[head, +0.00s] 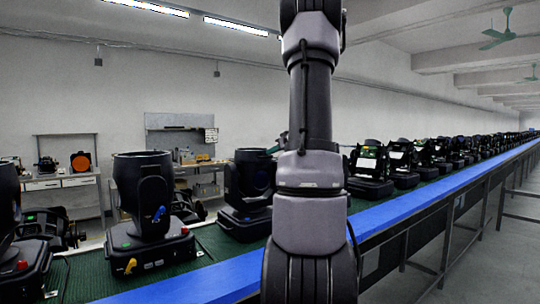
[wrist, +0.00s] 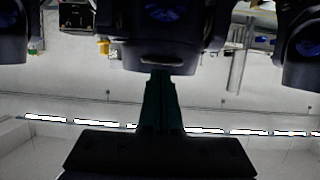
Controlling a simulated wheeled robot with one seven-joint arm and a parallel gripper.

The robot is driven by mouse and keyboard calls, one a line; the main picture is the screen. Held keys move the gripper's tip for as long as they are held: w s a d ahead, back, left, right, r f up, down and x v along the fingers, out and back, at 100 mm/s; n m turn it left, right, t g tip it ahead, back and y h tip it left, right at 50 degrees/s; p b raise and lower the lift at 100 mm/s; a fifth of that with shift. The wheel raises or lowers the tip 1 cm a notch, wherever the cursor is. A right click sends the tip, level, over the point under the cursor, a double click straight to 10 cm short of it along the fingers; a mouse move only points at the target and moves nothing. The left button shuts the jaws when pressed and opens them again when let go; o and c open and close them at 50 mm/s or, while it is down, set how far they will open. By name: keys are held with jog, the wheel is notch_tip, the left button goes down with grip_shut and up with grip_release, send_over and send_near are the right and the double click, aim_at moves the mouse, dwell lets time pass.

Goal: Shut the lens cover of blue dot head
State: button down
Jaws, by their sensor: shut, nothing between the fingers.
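In the head view, a black moving head (head: 143,195) with a blue part on its side stands on the belt left of my arm. I cannot tell which bears the blue dot. In the wrist view, which looks upside down, a dark head (wrist: 160,45) with a grey lip fills the top middle, and a blue lens shows above. My gripper (wrist: 161,75) is shut and empty, its dark green fingers pointing at that lip. Contact cannot be told. My arm mostly hides the gripper in the head view.
More heads stand close on both sides, one at the left edge (head: 12,235) and a row to the right (head: 370,172). The green belt (head: 195,272) has a blue rail (head: 400,210) along its near side. Workbenches (head: 60,183) stand behind.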

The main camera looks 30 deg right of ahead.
jog(key=s+f, duration=0.5)
jog(key=s, duration=0.2)
jog(key=s+a+r+g+y, duration=0.2)
jog(key=a+r+y, duration=0.1)
jog(key=a, duration=0.9)
jog(key=s+a+r+g+y, duration=0.2)
jog(key=a+y, duration=0.1)
jog(key=a, duration=1)
jog(key=s+a+m+g+h, duration=0.1)
jog(key=s+a, duration=0.3)
jog(key=s, duration=0.4)
jog(key=s+a+r+m+g+h, duration=0.1)
jog(key=s+a+m+h, duration=0.2)
jog(key=s, duration=0.6)
jog(key=shift+a+m+g, duration=0.3)
jog(key=shift+a+g, duration=0.1)
jog(key=shift+a, duration=0.9)
jog(key=shift+s, duration=0.1)
